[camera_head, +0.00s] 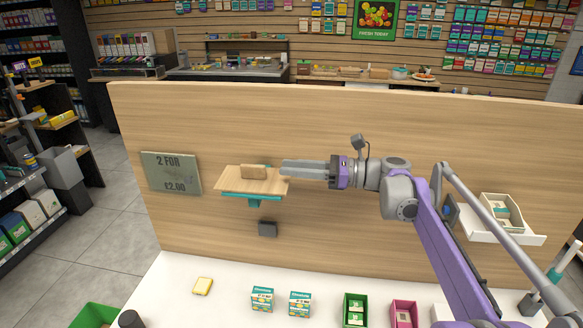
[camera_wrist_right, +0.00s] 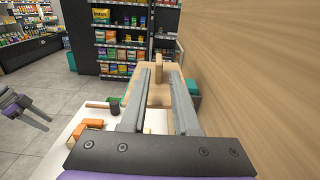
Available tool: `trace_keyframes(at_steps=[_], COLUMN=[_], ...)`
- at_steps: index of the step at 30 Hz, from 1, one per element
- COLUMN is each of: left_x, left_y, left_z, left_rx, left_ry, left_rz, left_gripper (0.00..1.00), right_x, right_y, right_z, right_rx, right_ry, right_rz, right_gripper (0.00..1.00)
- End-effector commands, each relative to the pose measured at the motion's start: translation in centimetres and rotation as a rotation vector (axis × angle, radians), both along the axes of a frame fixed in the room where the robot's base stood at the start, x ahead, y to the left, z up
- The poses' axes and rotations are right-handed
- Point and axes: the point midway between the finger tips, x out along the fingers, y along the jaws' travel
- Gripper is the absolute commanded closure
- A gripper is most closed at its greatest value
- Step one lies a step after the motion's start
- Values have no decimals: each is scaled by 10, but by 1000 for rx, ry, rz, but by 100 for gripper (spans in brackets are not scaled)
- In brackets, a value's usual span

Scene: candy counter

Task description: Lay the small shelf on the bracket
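The small shelf (camera_head: 232,180) is a light wooden board with an upright wooden block (camera_head: 254,171) on top. It lies roughly level against the wooden panel, directly over the teal bracket (camera_head: 254,197); whether it touches fully cannot be told. My right gripper (camera_head: 283,167) reaches in from the right, its fingertips over the shelf's right end. In the wrist view its fingers (camera_wrist_right: 160,76) are apart, with the upright block (camera_wrist_right: 158,64) beyond and between the tips, clear of both. My left gripper (camera_wrist_right: 32,112) seems to show at the wrist view's left edge, fingers apart; the head view lacks it.
A price sign (camera_head: 172,173) hangs left. A white ledge with a tray (camera_head: 502,211) is at right. The white counter (camera_head: 225,300) below holds small boxes and a yellow item (camera_head: 203,286).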

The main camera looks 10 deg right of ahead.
Motion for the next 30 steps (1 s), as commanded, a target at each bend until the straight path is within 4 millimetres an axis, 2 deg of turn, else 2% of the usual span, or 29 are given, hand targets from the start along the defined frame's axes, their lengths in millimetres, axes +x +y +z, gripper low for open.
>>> trace_keyframes(at_steps=[2, 8, 16, 20, 30], left_x=[0, 0, 0, -1, -4], left_y=[0, 0, 0, 0, 0], left_z=[0, 0, 0, -2, -12], left_rx=[0, 0, 0, 0, 0], left_ry=[0, 0, 0, 1, 8], left_rz=[0, 0, 0, 0, 0], left_gripper=[50, 50, 50, 50, 50], right_x=[0, 0, 0, -3, -28], right_y=[0, 0, 0, -8, -68], right_z=[0, 0, 0, -1, -1], right_rx=[0, 0, -1, -1, -1], right_ry=[0, 0, 0, 0, 0], right_rz=[0, 0, 0, -1, -4], right_gripper=[70, 36, 36, 36, 36])
